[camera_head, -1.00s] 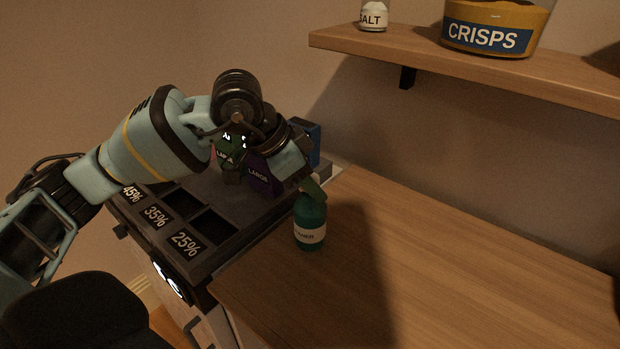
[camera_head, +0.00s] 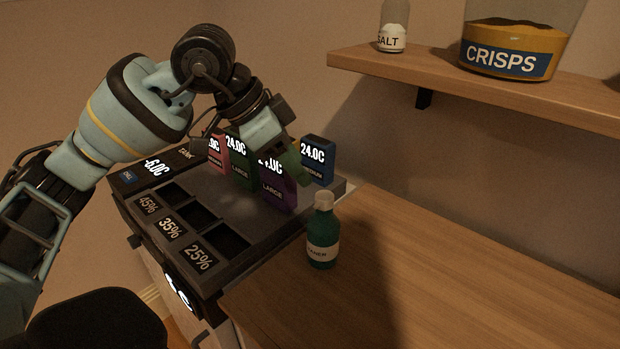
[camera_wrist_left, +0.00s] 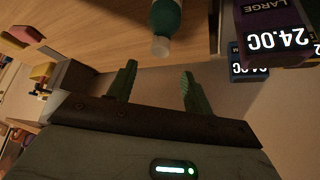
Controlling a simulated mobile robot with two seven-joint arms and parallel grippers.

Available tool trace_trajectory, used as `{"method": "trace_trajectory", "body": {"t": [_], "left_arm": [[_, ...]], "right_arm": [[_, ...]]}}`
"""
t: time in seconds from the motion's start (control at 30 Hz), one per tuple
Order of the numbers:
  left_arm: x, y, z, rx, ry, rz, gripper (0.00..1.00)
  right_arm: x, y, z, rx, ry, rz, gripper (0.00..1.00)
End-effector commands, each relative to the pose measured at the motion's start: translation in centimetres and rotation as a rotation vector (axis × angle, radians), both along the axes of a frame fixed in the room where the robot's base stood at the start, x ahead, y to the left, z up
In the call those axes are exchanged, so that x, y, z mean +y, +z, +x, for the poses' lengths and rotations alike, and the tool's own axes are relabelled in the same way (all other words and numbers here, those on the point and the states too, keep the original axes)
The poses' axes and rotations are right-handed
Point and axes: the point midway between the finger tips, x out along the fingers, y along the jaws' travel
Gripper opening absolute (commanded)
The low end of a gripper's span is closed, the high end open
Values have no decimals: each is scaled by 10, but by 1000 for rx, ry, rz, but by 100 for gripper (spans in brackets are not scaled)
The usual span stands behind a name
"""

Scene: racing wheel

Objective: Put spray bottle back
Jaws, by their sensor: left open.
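The green spray bottle (camera_head: 321,243) stands upright on the wooden counter, just right of the dark tray unit. It has a pale cap and a light label with partly readable text. In the left wrist view, the bottle (camera_wrist_left: 166,18) shows at the top, its cap beyond the fingertips. My left gripper (camera_head: 294,163) is above and left of the bottle, over the unit's right end. In the left wrist view its two green fingers (camera_wrist_left: 158,78) are spread with nothing between them. It is apart from the bottle. My right gripper is not in view.
The tray unit (camera_head: 215,262) carries several coloured upright blocks with temperature displays, close to my left gripper. A wall shelf (camera_head: 500,92) holds a salt shaker (camera_head: 392,35) and a crisps jar (camera_head: 512,58). The counter (camera_head: 470,285) is clear right of the bottle.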

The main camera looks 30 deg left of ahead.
Motion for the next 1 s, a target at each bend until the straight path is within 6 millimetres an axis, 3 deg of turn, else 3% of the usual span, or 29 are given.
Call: {"method": "trace_trajectory", "body": {"t": [0.27, 1.0], "left_arm": [[8, 18, -9, -1, 1, 0, 51], [8, 19, -9, -1, 1, 1, 51]], "right_arm": [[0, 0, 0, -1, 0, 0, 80], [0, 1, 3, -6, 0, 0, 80]]}}
